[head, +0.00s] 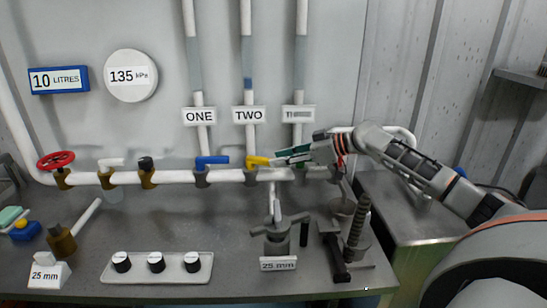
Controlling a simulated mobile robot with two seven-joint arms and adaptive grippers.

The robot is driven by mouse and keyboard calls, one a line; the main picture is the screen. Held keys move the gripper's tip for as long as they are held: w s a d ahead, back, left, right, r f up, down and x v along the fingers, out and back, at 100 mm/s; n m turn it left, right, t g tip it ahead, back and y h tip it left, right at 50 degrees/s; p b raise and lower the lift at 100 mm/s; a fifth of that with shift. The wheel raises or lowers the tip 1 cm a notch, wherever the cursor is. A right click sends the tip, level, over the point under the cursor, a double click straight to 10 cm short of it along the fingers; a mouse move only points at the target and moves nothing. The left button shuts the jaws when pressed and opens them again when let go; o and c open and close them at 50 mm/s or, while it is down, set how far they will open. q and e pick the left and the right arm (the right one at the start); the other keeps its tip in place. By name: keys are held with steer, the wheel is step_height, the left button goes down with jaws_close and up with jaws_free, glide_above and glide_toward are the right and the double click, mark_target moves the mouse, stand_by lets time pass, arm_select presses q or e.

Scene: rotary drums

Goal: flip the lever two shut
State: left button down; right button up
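The lever under the TWO sign (249,115) is a yellow handle (257,161) on a grey valve body (250,177) on the white horizontal pipe (225,176). The handle lies roughly along the pipe, pointing right. My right gripper (280,157) comes in from the right, its dark fingertips close to the handle's right end. I cannot tell whether they touch it, or whether the fingers are open or shut. My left gripper is not in view.
A blue lever (212,160) sits to the left under the ONE sign (199,116). My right gripper partly covers the valve under the third sign (298,113). A clamp stand (277,240) and a threaded post (359,222) stand below my gripper on the bench.

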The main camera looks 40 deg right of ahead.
mark_target(262, 164)
steer(key=shift+x, duration=1.35)
jaws_close()
